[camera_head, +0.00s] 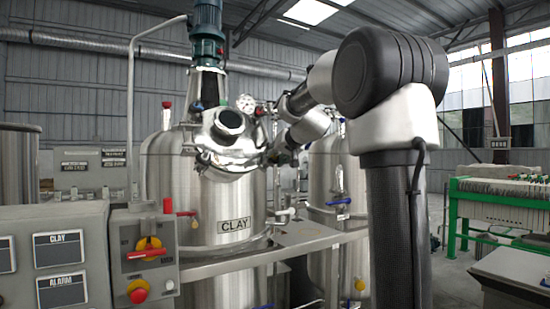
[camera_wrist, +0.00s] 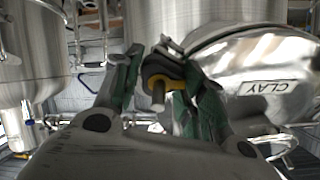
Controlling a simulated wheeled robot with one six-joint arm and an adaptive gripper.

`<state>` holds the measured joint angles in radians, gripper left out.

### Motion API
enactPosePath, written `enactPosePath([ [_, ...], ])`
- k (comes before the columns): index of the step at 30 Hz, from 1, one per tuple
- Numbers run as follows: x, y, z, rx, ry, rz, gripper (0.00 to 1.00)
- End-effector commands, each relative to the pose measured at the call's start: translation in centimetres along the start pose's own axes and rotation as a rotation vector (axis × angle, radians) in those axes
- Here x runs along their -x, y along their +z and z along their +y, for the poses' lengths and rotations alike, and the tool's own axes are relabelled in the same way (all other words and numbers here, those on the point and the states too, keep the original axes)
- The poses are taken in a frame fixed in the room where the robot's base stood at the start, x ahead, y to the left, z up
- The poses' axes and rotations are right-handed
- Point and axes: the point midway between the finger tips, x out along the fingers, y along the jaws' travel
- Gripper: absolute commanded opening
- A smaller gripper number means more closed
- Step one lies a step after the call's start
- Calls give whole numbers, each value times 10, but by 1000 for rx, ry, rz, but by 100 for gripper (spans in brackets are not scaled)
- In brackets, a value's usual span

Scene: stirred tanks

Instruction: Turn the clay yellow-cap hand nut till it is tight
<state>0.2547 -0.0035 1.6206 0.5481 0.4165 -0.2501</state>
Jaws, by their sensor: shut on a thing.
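The hand nut with its yellow cap (camera_wrist: 172,82) is in the middle of the wrist view, with a grey stud end (camera_wrist: 158,98) standing out of it. My gripper (camera_wrist: 159,88) is shut on this nut, one green-padded finger on each side. The steel tank marked CLAY (camera_head: 234,225) stands in the middle of the head view. Its domed lid (camera_head: 228,158) is on top, and my gripper (camera_head: 272,156) is at the lid's right edge. The nut cannot be made out in the head view. How tight it is cannot be told.
A control panel with a red-and-yellow switch (camera_head: 149,247) stands at the front left. A second steel tank (camera_head: 325,180) stands behind, right of the CLAY tank. A motor (camera_head: 207,22) rises above the lid. A green-framed press (camera_head: 500,205) is at the far right.

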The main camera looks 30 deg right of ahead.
Motion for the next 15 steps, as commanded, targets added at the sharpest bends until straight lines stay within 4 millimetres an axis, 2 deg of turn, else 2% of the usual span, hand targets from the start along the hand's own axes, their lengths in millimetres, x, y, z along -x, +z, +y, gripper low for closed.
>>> enactPosePath([
  [7, 0, 1, 0, 1, 0, -2, 17],
  [8, 0, 1, 0, 1, 0, -2, 44],
  [9, 0, 1, 0, 1, 0, -2, 52],
  [11, 0, 0, 0, 1, 0, -1, 62],
  [15, 0, 0, 0, 2, 0, -1, 63],
])
